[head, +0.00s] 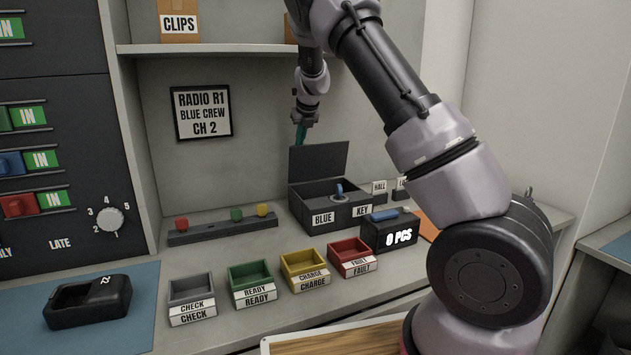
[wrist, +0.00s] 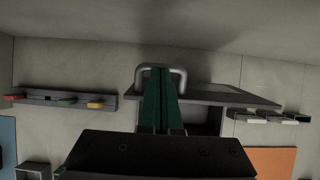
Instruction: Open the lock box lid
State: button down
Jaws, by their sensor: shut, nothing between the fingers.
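The dark lock box (head: 326,218), labelled BLUE and KEY, stands on the counter near the back wall. Its lid (head: 325,160) stands raised at the back edge, and the inside is open to view. A small blue item (head: 339,189) shows at the box. My gripper (head: 301,143), with green fingers, is at the lid's upper left edge. In the wrist view my shut fingers (wrist: 162,72) overlap a grey handle (wrist: 178,72) by the lid (wrist: 235,95). I cannot tell if they touch it. Nothing is held.
In front of the box stand grey (head: 192,290), green (head: 251,275), yellow (head: 304,266) and red (head: 351,250) bins. A rack with coloured knobs (head: 222,230) is left of the box. A 0 PCS unit (head: 390,232) is at its right. A shelf (head: 215,48) hangs above.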

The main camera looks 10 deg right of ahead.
jog(key=shift+w+a, duration=0.15)
jog(key=shift+w, duration=0.8)
jog(key=shift+s+r, duration=0.1)
jog(key=shift+r, duration=0.15)
jog(key=s+d, duration=0.2)
jog(key=s, duration=0.9)
notch_tip(320, 180, up, 7)
jog(key=t, duration=0.2)
jog(key=x, duration=1)
jog(key=shift+w, duration=0.25)
jog(key=shift+w+a+f, duration=0.1)
